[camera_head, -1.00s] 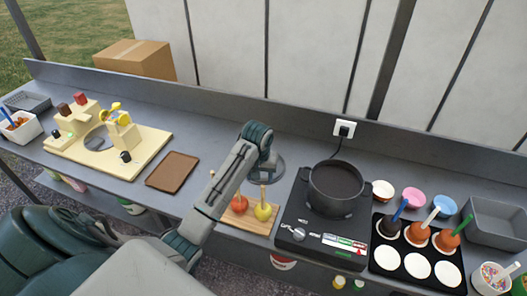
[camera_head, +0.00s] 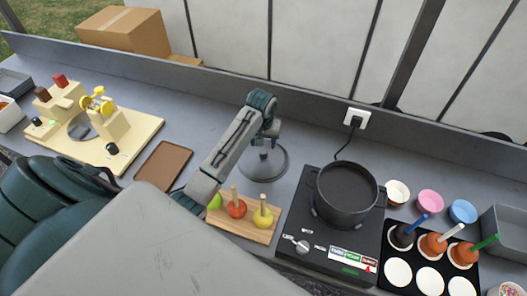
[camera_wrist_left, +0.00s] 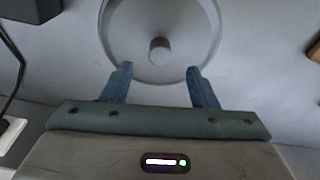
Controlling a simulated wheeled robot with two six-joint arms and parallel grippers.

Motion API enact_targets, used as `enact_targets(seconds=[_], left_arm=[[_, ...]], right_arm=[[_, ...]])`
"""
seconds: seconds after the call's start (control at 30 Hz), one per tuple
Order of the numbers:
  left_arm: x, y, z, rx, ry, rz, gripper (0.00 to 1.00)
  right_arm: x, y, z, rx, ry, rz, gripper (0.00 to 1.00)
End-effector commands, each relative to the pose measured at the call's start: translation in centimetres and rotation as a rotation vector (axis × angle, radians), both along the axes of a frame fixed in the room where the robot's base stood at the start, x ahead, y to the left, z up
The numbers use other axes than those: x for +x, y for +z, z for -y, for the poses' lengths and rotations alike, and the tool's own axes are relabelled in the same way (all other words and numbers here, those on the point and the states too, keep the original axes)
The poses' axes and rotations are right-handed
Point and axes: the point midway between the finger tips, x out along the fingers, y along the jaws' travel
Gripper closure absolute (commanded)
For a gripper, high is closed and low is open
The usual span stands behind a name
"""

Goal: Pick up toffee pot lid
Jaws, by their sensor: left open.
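The toffee pot lid (camera_head: 262,172) is a round grey disc with a pale rim and a small central knob. It lies on the counter left of the dark pot (camera_head: 345,205), which stands open on the black hob. My left gripper (camera_head: 263,142) is above the lid, pointing down, and its arm comes in from the lower left. In the left wrist view, the lid (camera_wrist_left: 125,30) is ahead of my open left gripper (camera_wrist_left: 158,72). Its knob (camera_wrist_left: 160,50) lies in line with the gap between the fingers, and I see no contact. My right gripper is not in view.
A wooden board (camera_head: 245,228) with several apples on sticks is just in front of the lid. The hob (camera_head: 305,264) is to its right. A brown tray (camera_head: 162,163) lies to the left. The grey back ledge (camera_head: 200,80) runs behind.

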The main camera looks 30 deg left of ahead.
Motion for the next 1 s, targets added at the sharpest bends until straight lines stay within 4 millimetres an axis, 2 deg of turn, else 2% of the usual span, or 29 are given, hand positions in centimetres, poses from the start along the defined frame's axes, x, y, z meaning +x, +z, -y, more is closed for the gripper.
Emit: enact_targets(seconds=[0.2, 0.3, 0.43, 0.67, 0.93, 1.0], left_arm=[[0.1, -2.8, -0.1, -0.001, 0.000, -0.004, 0.46], [0.3, -4.2, -0.1, 0.000, 0.000, -0.003, 0.46], [0.4, -5.2, -0.1, -0.001, 0.000, -0.002, 0.46], [0.4, -5.3, -0.2, 0.000, -0.001, -0.001, 0.46], [0.4, -5.3, -0.2, 0.000, 0.000, -0.001, 0.99], [0.4, -5.3, -0.2, 0.001, 0.000, 0.000, 1.00]], right_arm=[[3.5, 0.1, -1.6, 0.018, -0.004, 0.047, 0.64], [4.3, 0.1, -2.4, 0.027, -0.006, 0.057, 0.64], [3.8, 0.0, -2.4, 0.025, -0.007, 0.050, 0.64], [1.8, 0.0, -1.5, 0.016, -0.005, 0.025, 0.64], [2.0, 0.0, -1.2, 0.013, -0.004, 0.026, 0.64], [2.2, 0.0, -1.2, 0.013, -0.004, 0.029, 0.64]])
